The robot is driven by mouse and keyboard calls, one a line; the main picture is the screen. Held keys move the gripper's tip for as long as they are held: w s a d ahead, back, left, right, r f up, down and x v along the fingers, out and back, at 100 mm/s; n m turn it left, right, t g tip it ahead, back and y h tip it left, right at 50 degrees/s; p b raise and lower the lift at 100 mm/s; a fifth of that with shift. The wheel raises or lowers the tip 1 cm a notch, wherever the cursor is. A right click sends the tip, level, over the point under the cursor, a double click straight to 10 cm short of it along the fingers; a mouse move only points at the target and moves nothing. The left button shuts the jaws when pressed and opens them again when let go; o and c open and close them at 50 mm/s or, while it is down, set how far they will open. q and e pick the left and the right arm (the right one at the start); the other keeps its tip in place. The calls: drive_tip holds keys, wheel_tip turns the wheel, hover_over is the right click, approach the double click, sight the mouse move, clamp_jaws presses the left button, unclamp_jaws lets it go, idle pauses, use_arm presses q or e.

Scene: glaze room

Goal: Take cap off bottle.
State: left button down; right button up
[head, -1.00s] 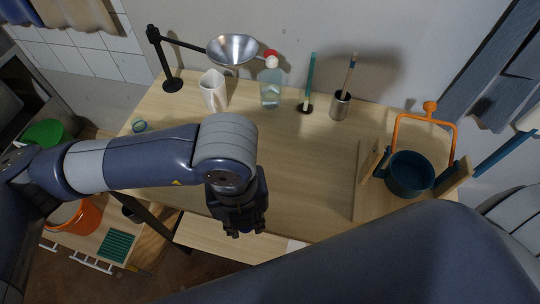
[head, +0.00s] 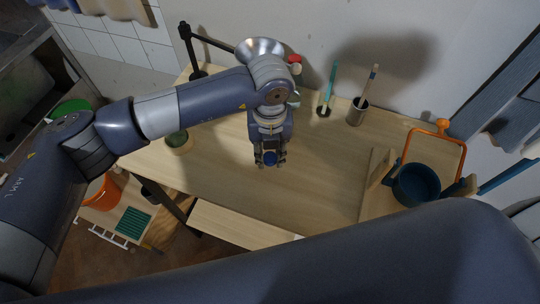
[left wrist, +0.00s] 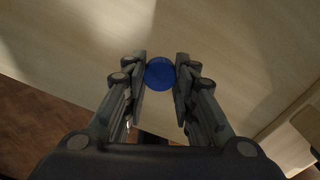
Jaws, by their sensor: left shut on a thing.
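My left gripper (head: 268,160) hangs above the middle of the wooden table and is shut on a round blue cap (left wrist: 160,73). In the left wrist view the cap sits between the two fingertips, seen from its flat top. The cap also shows low in the gripper in the head view (head: 270,158). Whether a bottle is under the cap is hidden. A clear bottle with a red and white top (head: 295,63) stands at the back of the table, mostly hidden behind my left arm. My right gripper is out of view.
A metal funnel on a black stand (head: 187,33), a teal brush (head: 330,84) and a metal cup with a brush (head: 357,112) stand along the back. The table's middle is clear.

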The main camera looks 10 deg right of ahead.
sight(270, 156)
use_arm(q)
drive_tip(key=shift+f+p, duration=0.95)
drive_tip(key=shift+f, duration=0.95)
drive_tip(key=c, duration=1.3)
unclamp_jaws()
